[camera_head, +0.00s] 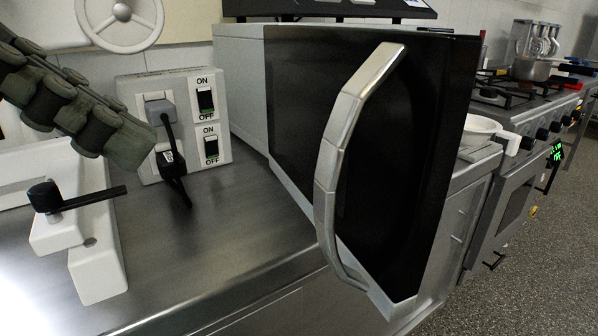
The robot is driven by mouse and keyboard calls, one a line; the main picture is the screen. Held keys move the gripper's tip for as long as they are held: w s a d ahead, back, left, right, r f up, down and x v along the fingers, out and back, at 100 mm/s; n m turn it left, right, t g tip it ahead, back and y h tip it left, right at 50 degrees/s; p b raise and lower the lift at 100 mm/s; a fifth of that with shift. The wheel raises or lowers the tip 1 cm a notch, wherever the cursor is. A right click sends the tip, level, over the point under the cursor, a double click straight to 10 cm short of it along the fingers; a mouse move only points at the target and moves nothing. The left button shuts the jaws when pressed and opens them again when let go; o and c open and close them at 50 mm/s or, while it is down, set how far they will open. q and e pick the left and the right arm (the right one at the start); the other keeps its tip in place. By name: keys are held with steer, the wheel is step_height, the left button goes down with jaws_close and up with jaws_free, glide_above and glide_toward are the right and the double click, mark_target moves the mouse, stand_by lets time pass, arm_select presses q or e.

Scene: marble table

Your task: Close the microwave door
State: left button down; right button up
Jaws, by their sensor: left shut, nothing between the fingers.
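The microwave (240,85) stands on the steel counter, its pale side wall showing left of centre. Its dark door (295,95) stands open, swung out past the counter's front edge toward me. The door's outer face, with a long curved metal handle (328,170), is turned to me, and the door hides the cavity. My left gripper (142,148) comes in at the upper left, dark olive and shut, with nothing held. It is in front of the switch box, left of the door and apart from it. My right gripper is not in view.
A switch box (222,130) with ON/OFF switches and a plugged-in black cord stands left of the microwave. A white appliance with a black lever (95,260) is at the lower left. The counter (225,240) is bare before the door. A stove (515,125) stands at the right.

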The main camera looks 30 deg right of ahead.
mark_target(326, 217)
arm_select(q)
steer(key=x, duration=0.4)
steer(key=d+r+x, duration=0.1)
steer(key=x, duration=0.7)
steer(key=shift+s+d+r+p, duration=0.2)
steer(key=shift+s+r+p, duration=0.1)
steer(key=shift+p, duration=0.1)
steer(key=shift+d, duration=0.4)
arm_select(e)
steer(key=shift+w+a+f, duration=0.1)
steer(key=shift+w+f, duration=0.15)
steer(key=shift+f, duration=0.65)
